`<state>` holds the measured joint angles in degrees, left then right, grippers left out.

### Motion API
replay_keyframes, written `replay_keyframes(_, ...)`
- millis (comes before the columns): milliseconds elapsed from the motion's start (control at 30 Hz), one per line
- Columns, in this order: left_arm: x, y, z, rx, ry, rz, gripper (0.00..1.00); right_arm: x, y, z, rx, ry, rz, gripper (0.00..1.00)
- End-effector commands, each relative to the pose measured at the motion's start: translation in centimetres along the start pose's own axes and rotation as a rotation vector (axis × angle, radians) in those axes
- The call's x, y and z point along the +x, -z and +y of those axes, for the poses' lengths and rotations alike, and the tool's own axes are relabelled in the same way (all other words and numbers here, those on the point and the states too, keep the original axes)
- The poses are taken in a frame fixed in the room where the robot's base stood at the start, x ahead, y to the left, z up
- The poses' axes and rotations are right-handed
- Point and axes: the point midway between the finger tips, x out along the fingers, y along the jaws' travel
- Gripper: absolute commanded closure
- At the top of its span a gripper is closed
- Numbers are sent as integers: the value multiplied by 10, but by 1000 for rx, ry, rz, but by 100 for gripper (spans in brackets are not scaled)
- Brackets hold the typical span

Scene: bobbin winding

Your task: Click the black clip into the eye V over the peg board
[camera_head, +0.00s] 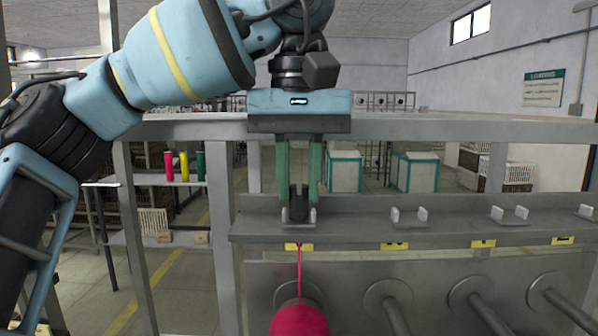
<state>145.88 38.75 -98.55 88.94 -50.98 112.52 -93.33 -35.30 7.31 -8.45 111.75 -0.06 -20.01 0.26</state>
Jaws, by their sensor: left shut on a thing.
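My left gripper (300,200) comes down from above with its green fingers shut on the black clip (298,203). The clip is upright at the leftmost visible eye (312,216), a small metal bracket on the rail; its lower end appears between the prongs, but I cannot tell how firmly it sits. A red thread (300,268) runs down from there, across a yellow tag (290,247), to a red bobbin (300,320) below. The thread hides part of that tag's mark. My right gripper is not in view.
Several empty eyes (409,215) line the grey rail (360,232) to the right, with yellow tags (483,243) below. Bare metal pegs (393,310) stick out of the board under it. Coloured spools (185,166) stand on a shelf behind left.

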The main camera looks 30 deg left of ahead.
Motion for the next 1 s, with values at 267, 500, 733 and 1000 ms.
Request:
replay_keyframes(267, -1, 0, 0, 0, -1, 1, 64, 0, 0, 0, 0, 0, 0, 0)
replay_keyframes(500, 0, 0, 0, 0, 0, 1, 54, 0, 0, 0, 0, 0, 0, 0)
replay_keyframes(733, -7, 0, 0, 0, -2, 2, 54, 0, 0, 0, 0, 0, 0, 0)
replay_keyframes(1000, -42, 0, 1, -2, 0, 4, 54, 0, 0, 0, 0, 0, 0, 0)
